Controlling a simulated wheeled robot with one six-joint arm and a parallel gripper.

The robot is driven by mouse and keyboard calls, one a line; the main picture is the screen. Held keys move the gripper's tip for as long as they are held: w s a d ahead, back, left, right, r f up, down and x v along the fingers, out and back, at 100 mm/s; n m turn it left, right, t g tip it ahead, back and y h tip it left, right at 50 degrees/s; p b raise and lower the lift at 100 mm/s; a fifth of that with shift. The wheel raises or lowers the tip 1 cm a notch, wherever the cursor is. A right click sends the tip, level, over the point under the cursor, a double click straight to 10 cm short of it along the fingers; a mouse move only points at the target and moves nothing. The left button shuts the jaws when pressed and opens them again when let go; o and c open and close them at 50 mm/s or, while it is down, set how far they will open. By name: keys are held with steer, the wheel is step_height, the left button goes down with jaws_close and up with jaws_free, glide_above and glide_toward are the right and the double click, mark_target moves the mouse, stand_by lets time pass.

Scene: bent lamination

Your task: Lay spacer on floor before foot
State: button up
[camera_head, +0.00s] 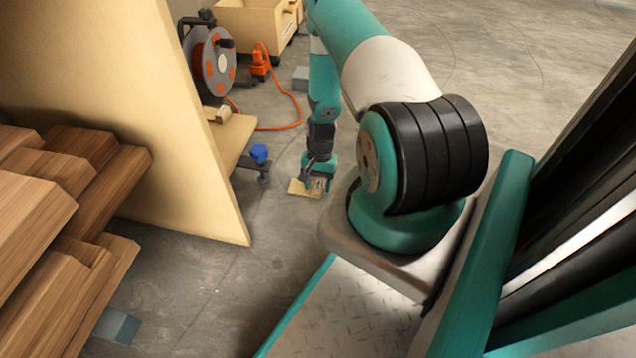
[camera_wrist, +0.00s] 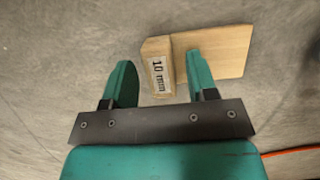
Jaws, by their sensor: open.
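The spacer (camera_head: 299,190) is a pale wooden piece lying on the concrete floor. In the wrist view it shows a flat plate (camera_wrist: 228,50) with a thicker block (camera_wrist: 157,66) labelled "10 mm" at its left end. My gripper (camera_wrist: 160,64) is open, with the labelled block between its fingers and a gap on the left. The right finger overlaps the plate in the picture; I cannot tell whether it touches. In the head view my gripper (camera_head: 319,178) is low at the spacer and hides part of it. I cannot make out for certain which thing is the foot.
A blue-knobbed dark fitting (camera_head: 260,155) stands left of the spacer. A tall bent wooden panel (camera_head: 190,130) and stacked planks (camera_head: 60,190) fill the left. A cable reel (camera_head: 213,65) with an orange cable (camera_head: 292,100) lies behind.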

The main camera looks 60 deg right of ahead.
steer(key=p+v, duration=0.7)
steer(key=v, duration=0.5)
steer(key=shift+p, duration=0.35)
